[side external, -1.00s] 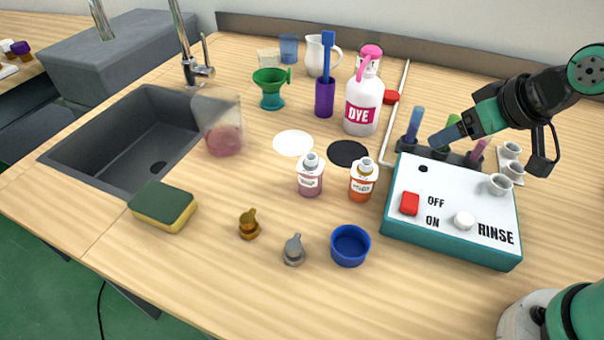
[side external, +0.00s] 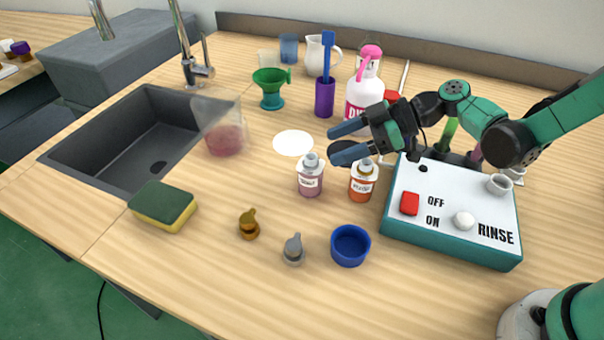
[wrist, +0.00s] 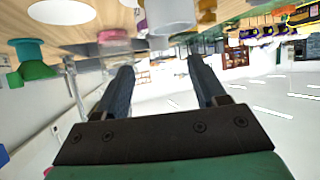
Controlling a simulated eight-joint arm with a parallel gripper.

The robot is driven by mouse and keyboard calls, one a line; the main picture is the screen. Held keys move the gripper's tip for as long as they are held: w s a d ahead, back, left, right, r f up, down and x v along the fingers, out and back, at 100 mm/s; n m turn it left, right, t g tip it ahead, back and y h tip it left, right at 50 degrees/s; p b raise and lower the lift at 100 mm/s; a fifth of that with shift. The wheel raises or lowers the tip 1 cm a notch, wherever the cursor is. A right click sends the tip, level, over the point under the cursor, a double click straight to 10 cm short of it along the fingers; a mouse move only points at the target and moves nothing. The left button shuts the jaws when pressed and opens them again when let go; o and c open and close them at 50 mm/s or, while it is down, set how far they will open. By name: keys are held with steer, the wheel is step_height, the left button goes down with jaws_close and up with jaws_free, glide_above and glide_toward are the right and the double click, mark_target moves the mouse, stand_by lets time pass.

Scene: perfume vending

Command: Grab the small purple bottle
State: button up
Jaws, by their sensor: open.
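The small purple bottle (side external: 310,182), a dusky mauve with a white label and a grey neck, stands upright on the table in the side view. A matching orange bottle (side external: 361,184) stands just right of it. My gripper (side external: 338,141) is open and empty, above and behind the two bottles, with its fingers pointing left. In the wrist view the two fingers (wrist: 160,88) are spread with nothing between them. That view looks inverted; I cannot tell for sure which bottle is the blurred pale shape at its top.
The rinse box (side external: 452,210) stands right of the bottles. A blue cup (side external: 350,246), a grey cap (side external: 294,250) and a gold cap (side external: 249,225) lie in front. The dye bottle (side external: 356,93) stands behind my gripper. A beaker (side external: 224,137) and sponge (side external: 163,206) are left.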

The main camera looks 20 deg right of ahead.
mark_target(310, 156)
steer(key=shift+x, duration=2.3)
jaws_close()
